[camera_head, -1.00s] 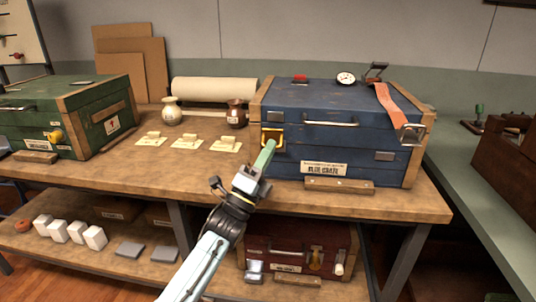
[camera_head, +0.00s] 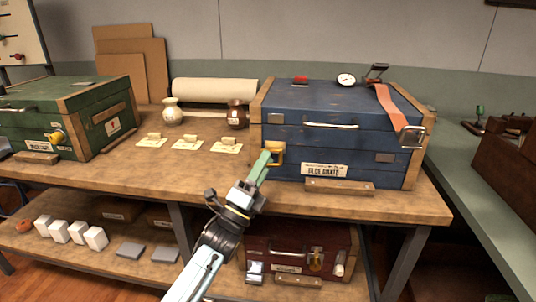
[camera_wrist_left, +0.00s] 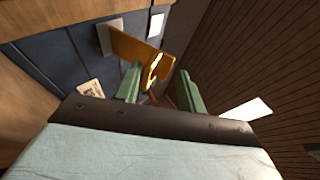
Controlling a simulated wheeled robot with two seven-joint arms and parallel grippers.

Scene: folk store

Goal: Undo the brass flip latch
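The brass latch (camera_head: 275,154) is on the left part of the blue crate's (camera_head: 385,141) front, below a small grey plate (camera_head: 275,117) on the lid. My left gripper (camera_head: 264,158) is just left of and in front of it, with green fingers. In the left wrist view the fingers (camera_wrist_left: 158,85) stand apart, and the orange-yellow latch (camera_wrist_left: 136,47) sticks out from the crate face just beyond and between their tips. I cannot tell if they touch it. The lid is down. My right gripper is not in view.
An orange strap with a buckle (camera_head: 412,136) hangs over the crate's right front. A gauge (camera_head: 346,79) and a red object (camera_head: 300,79) lie on the lid. Small cards, two vases and a green crate (camera_head: 85,110) are to the left. A dark red case (camera_head: 290,240) stands below.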

